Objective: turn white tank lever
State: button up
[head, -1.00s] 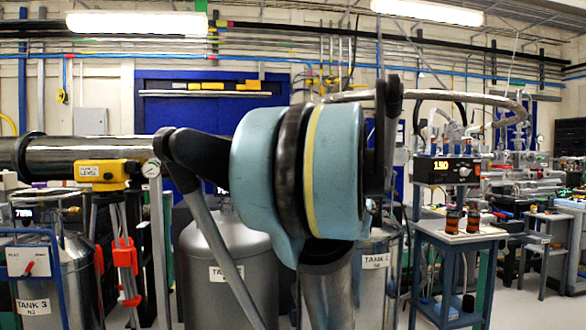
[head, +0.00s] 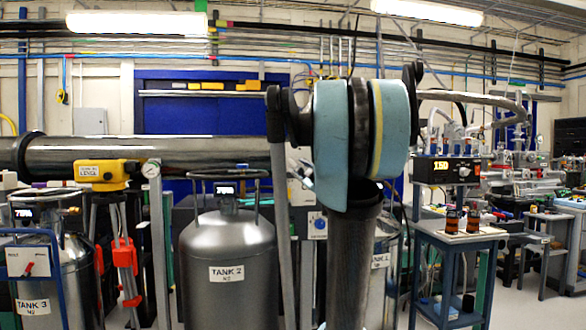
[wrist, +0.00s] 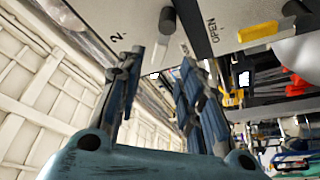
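In the wrist view a light grey panel (wrist: 215,15) marked "2" and "OPEN" fills the top. A grey-white lever with a rounded end (wrist: 168,20) stands out from it, near the "OPEN" mark. My gripper (wrist: 160,70) is open and empty, with its two dark fingers apart below the lever and not visibly touching it. In the head view my arm's blue joint covers the middle, and my gripper is hidden. Part of a panel with a blue knob (head: 318,223) shows beside my arm, behind it; I cannot tell if it is the same panel.
Tank 2 (head: 228,255) stands left of my arm, and tank 3 (head: 68,270) is at far left with a red lever (head: 29,267). A yellow level on a tripod (head: 100,171) stands between them. A blue-grey cart (head: 470,238) is at right. A yellow handle (wrist: 258,32) shows near the panel.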

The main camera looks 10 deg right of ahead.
aim_at(293, 163)
jog(key=shift+x, duration=3.45)
grip_shut()
